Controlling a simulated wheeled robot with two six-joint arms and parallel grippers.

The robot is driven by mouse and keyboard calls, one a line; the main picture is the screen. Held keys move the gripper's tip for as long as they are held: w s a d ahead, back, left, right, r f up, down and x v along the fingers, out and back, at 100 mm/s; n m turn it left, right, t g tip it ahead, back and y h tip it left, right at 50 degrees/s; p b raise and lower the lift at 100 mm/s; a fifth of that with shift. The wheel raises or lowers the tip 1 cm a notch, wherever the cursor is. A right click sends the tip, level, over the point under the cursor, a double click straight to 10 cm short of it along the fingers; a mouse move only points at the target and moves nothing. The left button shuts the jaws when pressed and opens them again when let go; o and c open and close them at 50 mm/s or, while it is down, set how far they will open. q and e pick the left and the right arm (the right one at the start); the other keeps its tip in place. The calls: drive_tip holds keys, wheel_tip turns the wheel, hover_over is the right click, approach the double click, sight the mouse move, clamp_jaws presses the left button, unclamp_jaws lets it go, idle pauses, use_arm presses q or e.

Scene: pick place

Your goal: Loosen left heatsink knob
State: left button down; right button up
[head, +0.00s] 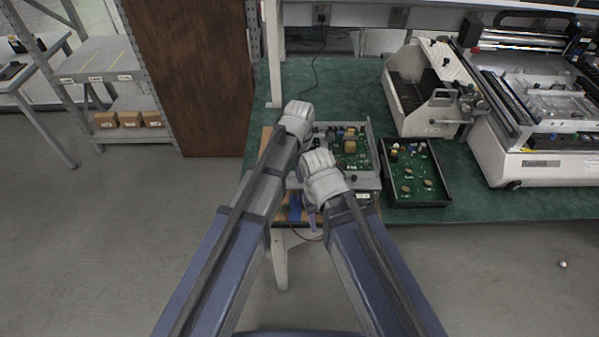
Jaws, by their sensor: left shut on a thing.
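An open grey metal chassis (372,150) with a green circuit board (350,158) inside sits on the bench in front of me. My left gripper (298,111) is at the far left corner of the chassis. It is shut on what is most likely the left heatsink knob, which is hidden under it. My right gripper (318,160) is nearer to me, over the left front part of the chassis. Its fingertips face away and I cannot tell whether it is open or shut. The heatsink is not clearly visible behind the two grippers.
A black tray (445,190) with a green board stands just right of the chassis. Farther right are a white bench machine (418,118) and a larger printer-like machine (548,165). The green mat (345,85) is clear behind the chassis. A brown panel (195,75) stands at left.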

use_arm(q)
drive_tip(key=c, duration=0.8)
unclamp_jaws()
drive_tip(key=shift+o, duration=0.2)
wheel_tip(320, 180, up, 8)
drive_tip(key=p, duration=0.8)
drive_tip(key=shift+f, duration=0.1)
drive_tip(key=shift+s+a, duration=0.1)
